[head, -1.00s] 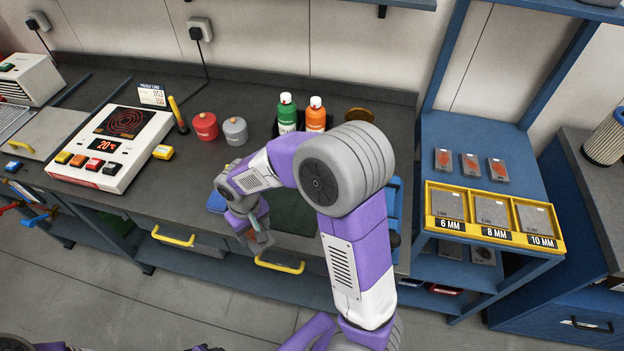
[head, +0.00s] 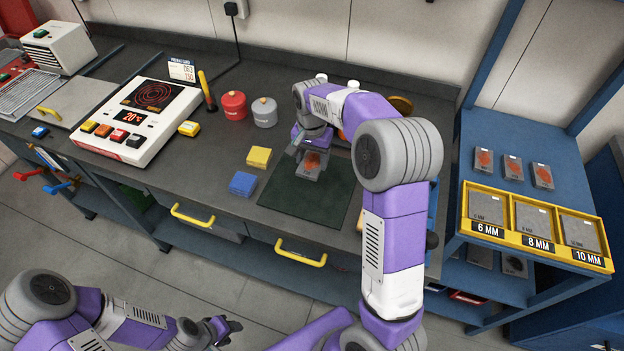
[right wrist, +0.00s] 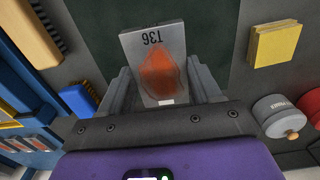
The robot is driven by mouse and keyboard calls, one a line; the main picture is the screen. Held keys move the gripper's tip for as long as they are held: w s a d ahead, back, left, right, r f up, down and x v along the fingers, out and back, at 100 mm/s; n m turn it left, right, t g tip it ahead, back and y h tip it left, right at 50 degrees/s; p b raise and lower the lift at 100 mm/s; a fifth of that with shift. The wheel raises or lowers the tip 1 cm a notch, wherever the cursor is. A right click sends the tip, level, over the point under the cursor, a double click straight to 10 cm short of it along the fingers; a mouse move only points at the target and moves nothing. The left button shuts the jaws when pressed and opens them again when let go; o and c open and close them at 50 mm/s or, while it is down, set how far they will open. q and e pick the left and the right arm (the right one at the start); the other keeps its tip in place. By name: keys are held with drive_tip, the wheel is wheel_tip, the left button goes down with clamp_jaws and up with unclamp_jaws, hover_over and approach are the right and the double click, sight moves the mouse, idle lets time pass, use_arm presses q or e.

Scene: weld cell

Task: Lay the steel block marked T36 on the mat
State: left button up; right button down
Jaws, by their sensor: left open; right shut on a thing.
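The steel block marked T36 (right wrist: 158,62) has an orange-red patch on its face and sits between the fingers of my right gripper (right wrist: 165,90). In the head view the block (head: 311,162) is over the dark green mat (head: 290,200), near its far part. I cannot tell whether it touches the mat. My right gripper (head: 312,158) is shut on the block. My left gripper (head: 228,328) is open and empty, low in front of the bench. The mat also shows beyond the block in the right wrist view (right wrist: 210,30).
A blue block (head: 243,184) and a yellow block (head: 259,157) lie left of the mat. Red (head: 233,106) and grey (head: 264,112) pots stand behind them. A hot plate (head: 137,120) is further left. A yellow tray of plates (head: 535,232) is on the right-hand stand.

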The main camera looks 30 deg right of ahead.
sight(312, 182)
wheel_tip(312, 182, down, 7)
drive_tip(key=shift+f+b, duration=0.15)
drive_tip(key=shift+b, duration=0.55)
drive_tip(key=shift+f, duration=0.2)
drive_tip(key=shift+c, duration=1)
unclamp_jaws()
drive_tip(key=shift+r, duration=0.1)
wheel_tip(312, 182, up, 12)
drive_tip(key=p, duration=0.2)
drive_tip(key=shift+r+p, duration=0.1)
drive_tip(key=shift+p, duration=0.25)
